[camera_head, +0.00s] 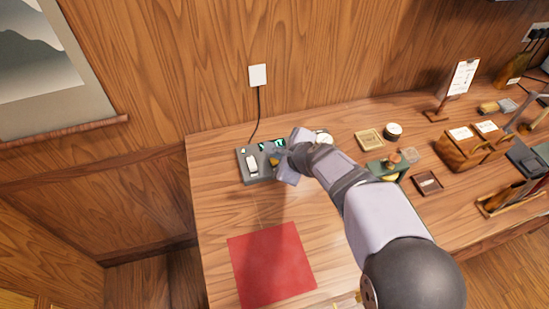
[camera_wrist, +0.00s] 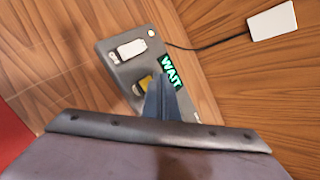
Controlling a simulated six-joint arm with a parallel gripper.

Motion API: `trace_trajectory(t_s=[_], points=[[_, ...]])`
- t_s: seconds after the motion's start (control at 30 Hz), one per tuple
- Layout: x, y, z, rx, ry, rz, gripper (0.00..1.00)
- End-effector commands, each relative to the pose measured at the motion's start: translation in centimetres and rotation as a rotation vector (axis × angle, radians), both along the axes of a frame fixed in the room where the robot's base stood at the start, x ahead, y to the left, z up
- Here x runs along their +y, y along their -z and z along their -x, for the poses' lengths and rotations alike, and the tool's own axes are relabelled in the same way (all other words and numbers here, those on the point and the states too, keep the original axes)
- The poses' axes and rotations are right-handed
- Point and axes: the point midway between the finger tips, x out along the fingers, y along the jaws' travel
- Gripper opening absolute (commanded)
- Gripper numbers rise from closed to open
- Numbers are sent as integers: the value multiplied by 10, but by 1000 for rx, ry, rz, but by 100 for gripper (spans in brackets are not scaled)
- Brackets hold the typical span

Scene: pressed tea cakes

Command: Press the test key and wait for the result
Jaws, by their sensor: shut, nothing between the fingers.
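The grey test device (camera_head: 243,164) stands at the back left of the wooden table. In the wrist view the device (camera_wrist: 122,78) shows a lit green display (camera_wrist: 171,73) reading "WAIT". A yellow key (camera_wrist: 146,86) sits beside the display, partly hidden by the gripper. In the head view my gripper (camera_head: 275,161) is over the device's right part.
A black cable runs from the device to a white wall plate (camera_head: 258,75). A red mat (camera_head: 271,264) lies in front. To the right are a small tray (camera_head: 369,139), a round tin (camera_head: 393,131), a wooden box (camera_head: 466,151) and a sign stand (camera_head: 459,84).

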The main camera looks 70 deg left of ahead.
Motion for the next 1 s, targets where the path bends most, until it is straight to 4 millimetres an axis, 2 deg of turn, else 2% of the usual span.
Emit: trace_trajectory(t_s=[0.27,0.73,1.0], points=[[0,-5,0,0,1,-1,0],[0,-45,0,0,1,-1,0],[0,-51,0,0,0,0,0]])
